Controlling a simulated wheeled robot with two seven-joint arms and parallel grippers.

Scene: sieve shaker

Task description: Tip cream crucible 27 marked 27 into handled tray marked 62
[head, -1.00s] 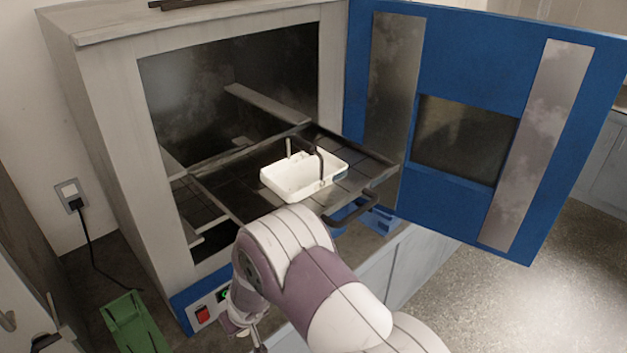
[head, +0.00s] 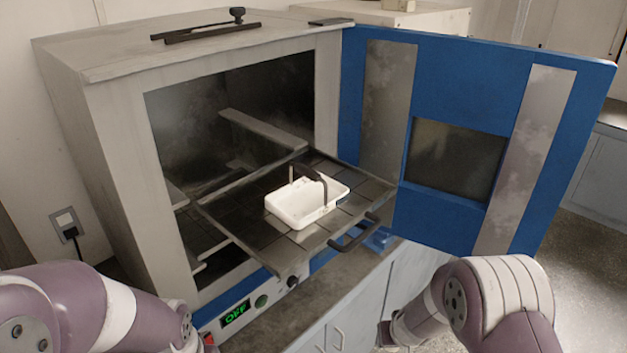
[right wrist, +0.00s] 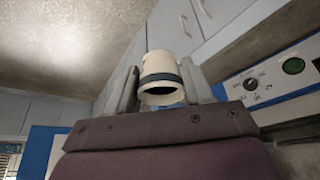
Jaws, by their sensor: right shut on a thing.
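A cream crucible with a dark band (right wrist: 161,78) shows in the right wrist view, and my right gripper (right wrist: 160,88) is shut on it, with a finger on each side. Its dark open mouth faces the camera, and no number is readable on it. In the head view the right gripper is hidden below the picture's edge. A white tray with a dark arched handle (head: 304,204) sits on the pulled-out oven shelf. Its label is too small to read. My left arm comes in at the lower left, and its gripper is not clearly shown.
The grey oven (head: 110,120) stands open, its blue door (head: 455,90) swung out to the right. The dark shelf (head: 240,215) juts forward over the counter, with a handle at its front edge. A control panel (head: 245,312) lies below. A dark rod rests on the oven top.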

